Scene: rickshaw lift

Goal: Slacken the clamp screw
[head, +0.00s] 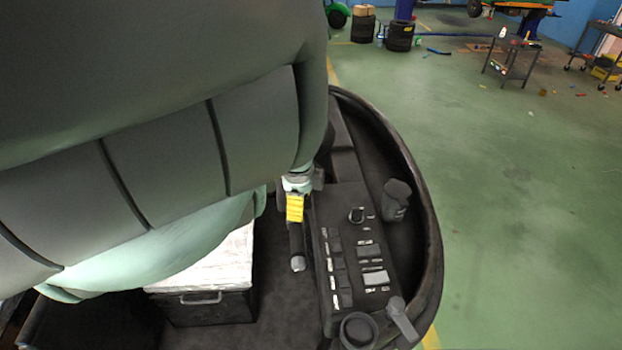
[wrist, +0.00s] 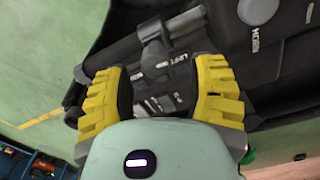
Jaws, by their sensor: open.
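My gripper (wrist: 162,78) is open in the wrist view. Its two yellow ridged fingers stand apart, with a dark round boss (wrist: 155,58) and a bar with a grey end (wrist: 187,22) just beyond the tips. Nothing is seen held between them. A label reading LEFT lies beside the boss. I cannot tell for sure which part is the clamp screw. In the head view my gripper (head: 295,207) is mostly hidden by my arm; one yellow finger shows at the left edge of a dark labelled control panel (head: 350,250).
A dark cup-shaped part (head: 396,200), a round knob (head: 358,331) and a lever (head: 402,320) stand by the panel. A curved black rim (head: 433,215) bounds it; open green floor lies beyond.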

